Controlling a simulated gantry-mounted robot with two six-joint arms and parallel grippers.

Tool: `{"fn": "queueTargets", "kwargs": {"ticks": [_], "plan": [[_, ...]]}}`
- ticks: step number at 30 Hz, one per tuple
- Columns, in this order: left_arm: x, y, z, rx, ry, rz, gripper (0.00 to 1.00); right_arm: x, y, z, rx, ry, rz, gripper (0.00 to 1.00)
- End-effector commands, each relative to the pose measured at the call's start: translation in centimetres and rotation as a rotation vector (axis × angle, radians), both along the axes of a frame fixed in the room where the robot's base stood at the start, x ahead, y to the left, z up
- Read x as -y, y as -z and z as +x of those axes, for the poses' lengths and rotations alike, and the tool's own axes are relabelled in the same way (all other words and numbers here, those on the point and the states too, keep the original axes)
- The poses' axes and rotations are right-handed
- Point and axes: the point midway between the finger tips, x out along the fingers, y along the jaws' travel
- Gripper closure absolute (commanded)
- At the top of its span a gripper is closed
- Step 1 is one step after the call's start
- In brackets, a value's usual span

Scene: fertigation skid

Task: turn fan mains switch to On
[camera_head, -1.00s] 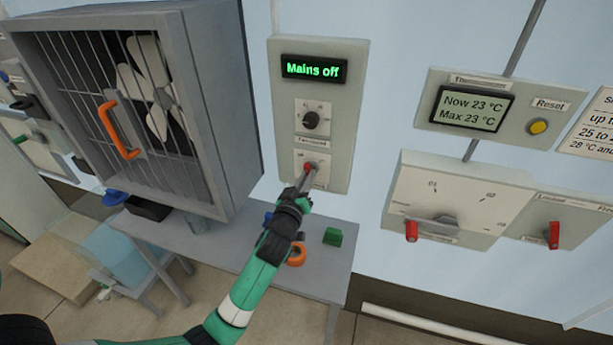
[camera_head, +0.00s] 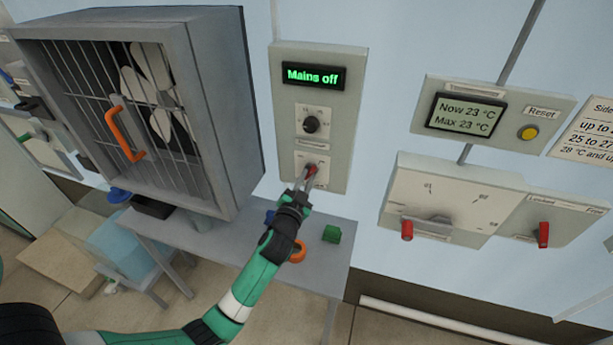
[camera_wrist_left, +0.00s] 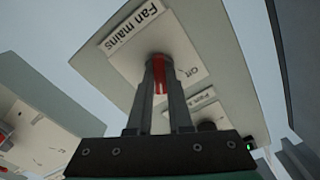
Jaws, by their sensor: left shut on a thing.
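The fan mains switch has a red handle (camera_head: 311,170) low on the grey fan control panel (camera_head: 337,120). The panel's display (camera_head: 313,75) reads "Mains off". My left gripper (camera_head: 306,180) is at the switch, its fingers shut on the red handle. In the left wrist view the left gripper (camera_wrist_left: 160,85) has one finger on each side of the red handle (camera_wrist_left: 160,75). The "Fan mains" label (camera_wrist_left: 133,25) and the word "Off" show beside it there. The handle's base is partly hidden by the fingers. My right gripper is not in view.
A black knob (camera_head: 311,124) sits above the switch. The caged fan (camera_head: 150,100) with an orange handle (camera_head: 125,135) stands left. A table (camera_head: 225,245) below holds a green block (camera_head: 332,234) and an orange ring. A panel with red levers (camera_head: 450,205) is to the right.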

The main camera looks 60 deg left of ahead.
Motion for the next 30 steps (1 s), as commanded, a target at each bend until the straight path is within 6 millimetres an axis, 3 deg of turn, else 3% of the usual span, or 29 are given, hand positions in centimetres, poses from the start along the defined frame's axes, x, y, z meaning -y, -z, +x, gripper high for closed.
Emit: {"fn": "queueTargets", "kwargs": {"ticks": [12, 30], "plan": [[0.0, -0.03, -0.01, -0.165, 0.0, 0.155, 1.0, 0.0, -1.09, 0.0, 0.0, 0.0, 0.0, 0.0], [0.0, 0.03, -0.01, -0.194, 0.0, 0.184, 1.0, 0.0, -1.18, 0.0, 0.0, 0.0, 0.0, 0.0]]}}
